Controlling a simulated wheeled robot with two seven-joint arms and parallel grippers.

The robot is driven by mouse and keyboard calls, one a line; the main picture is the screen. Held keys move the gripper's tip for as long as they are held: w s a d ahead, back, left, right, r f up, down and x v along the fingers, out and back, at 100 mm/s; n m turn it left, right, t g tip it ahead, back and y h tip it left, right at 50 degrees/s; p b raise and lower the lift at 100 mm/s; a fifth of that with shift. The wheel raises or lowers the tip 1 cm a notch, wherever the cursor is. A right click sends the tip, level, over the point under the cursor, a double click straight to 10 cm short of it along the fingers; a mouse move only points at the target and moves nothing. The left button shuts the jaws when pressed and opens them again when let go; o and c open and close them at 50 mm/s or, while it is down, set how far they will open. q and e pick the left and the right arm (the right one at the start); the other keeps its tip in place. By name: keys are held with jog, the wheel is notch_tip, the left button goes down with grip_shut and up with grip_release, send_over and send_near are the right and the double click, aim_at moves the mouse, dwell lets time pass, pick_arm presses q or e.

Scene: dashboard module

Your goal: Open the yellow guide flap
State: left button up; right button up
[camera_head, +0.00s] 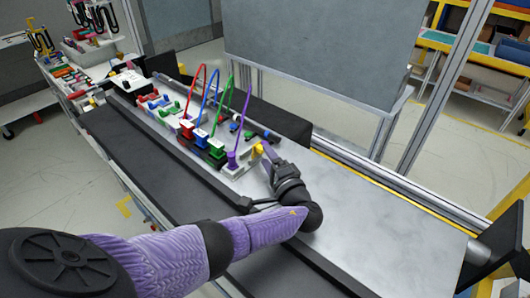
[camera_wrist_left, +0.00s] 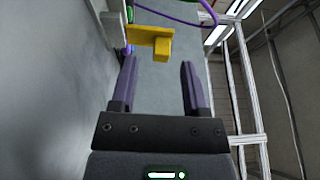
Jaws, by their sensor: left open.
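The yellow guide flap (camera_head: 258,149) sits at the near right end of the row of coloured connectors in the head view, by the purple cable's plug. In the left wrist view the flap (camera_wrist_left: 150,38) is a yellow bar with a square block at its right end, beyond the fingertips. My left gripper (camera_wrist_left: 157,65) is open and empty, its two purple fingers spread below the flap with a gap to it. In the head view my left gripper (camera_head: 268,155) is close beside the flap, and its fingers are partly hidden. My right gripper is in neither view.
Red, blue, green and purple cables (camera_head: 236,120) arch up from the connectors beside the flap. A bare metal plate (camera_head: 390,215) lies clear to the right. A large grey panel (camera_head: 320,45) stands behind the bench. Tools and small parts (camera_head: 85,40) lie at the far left.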

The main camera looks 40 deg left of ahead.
pick_arm(q)
jog(key=v, duration=0.8)
jog(key=shift+s, duration=0.1)
